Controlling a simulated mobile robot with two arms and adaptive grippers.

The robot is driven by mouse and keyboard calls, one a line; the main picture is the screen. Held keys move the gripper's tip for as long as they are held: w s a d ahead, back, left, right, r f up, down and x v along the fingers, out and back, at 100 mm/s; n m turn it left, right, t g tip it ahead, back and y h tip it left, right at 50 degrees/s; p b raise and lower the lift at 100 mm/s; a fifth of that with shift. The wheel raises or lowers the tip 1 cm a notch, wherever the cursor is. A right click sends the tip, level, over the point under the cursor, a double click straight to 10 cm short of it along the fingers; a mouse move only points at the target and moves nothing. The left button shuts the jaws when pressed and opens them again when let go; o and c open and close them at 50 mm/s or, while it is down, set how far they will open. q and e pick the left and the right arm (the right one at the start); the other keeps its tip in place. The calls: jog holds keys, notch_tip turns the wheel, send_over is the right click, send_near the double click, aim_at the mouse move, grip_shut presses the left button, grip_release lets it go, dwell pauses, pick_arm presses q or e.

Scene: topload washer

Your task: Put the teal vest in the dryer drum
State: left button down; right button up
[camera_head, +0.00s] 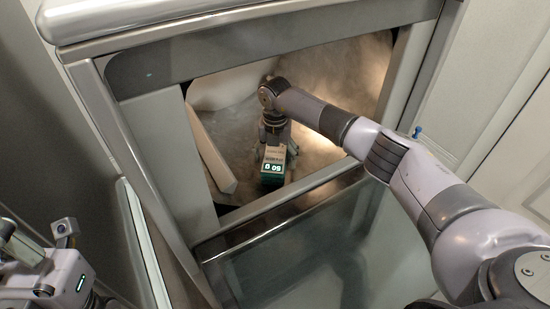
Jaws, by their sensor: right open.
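The dryer drum (345,75) is open in front of me, a grey-beige cavity with light on its right side. My right arm reaches over the lowered door into the drum. My right gripper (274,160) is inside it, pointing down and open; its fingertips are largely hidden.
The glass-panelled door (290,265) lies open below the drum opening, under my right arm. The metal frame (130,165) borders the opening on the left. Pale fins (213,153) stand out inside the drum. A white panelled surface (505,130) is close on the right.

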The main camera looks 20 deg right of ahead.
notch_tip(320, 180, up, 12)
jog(key=shift+f, duration=0.15)
